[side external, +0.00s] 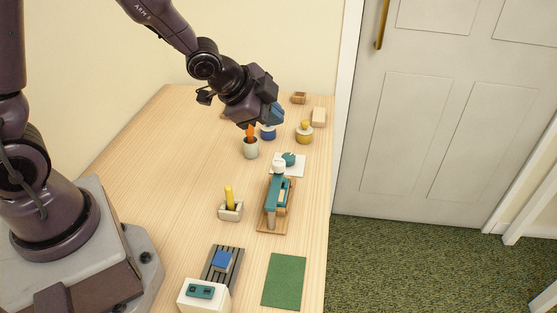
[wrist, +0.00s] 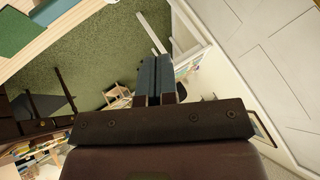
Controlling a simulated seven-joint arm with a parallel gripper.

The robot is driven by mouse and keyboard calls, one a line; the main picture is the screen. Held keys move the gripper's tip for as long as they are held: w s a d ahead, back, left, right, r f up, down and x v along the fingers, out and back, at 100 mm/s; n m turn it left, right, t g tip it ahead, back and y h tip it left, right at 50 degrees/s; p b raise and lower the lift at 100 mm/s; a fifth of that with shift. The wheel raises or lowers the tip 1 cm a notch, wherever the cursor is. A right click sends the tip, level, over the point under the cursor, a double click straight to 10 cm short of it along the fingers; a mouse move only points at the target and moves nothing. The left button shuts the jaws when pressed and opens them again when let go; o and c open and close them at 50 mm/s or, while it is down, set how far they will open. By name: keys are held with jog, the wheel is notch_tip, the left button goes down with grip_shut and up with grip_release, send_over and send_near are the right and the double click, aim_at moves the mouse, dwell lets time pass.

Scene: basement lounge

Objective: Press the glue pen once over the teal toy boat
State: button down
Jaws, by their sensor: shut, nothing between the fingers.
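My gripper (side external: 277,113) is shut and empty, raised over the far part of the table; its closed fingers also show in the wrist view (wrist: 154,80). A small teal object (side external: 289,158), probably the toy boat, rests on a white sheet (side external: 299,168) right of the table's middle. A yellow upright stick (side external: 229,196) stands in a pale holder (side external: 231,212), and an orange one (side external: 250,132) stands in a pale cup (side external: 251,149). I cannot tell which of these, if either, is the glue pen. The wrist view shows neither boat nor pen.
A teal-and-wood stand (side external: 272,201) with a white knob rises just in front of the sheet. Blue (side external: 268,133) and yellow (side external: 304,137) pots stand at the back. A dark slatted rack (side external: 234,275), a white box (side external: 203,297) and a green mat (side external: 284,280) lie in front. The left middle is clear.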

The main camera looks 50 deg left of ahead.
aim_at(279, 163)
jog(key=shift+w+d+r+m+t, duration=0.3)
jog(key=shift+w+r+m+t, duration=0.1)
jog(key=shift+w+r+m, duration=0.2)
jog(key=shift+f+h, duration=0.1)
jog(key=shift+h, duration=0.2)
jog(key=shift+f, duration=4.3)
jog(key=shift+f, duration=0.1)
jog(key=shift+f, duration=0.3)
jog(key=shift+f, duration=0.85)
jog(key=shift+r, duration=0.15)
jog(key=shift+s+r, duration=0.1)
jog(key=shift+r, duration=1)
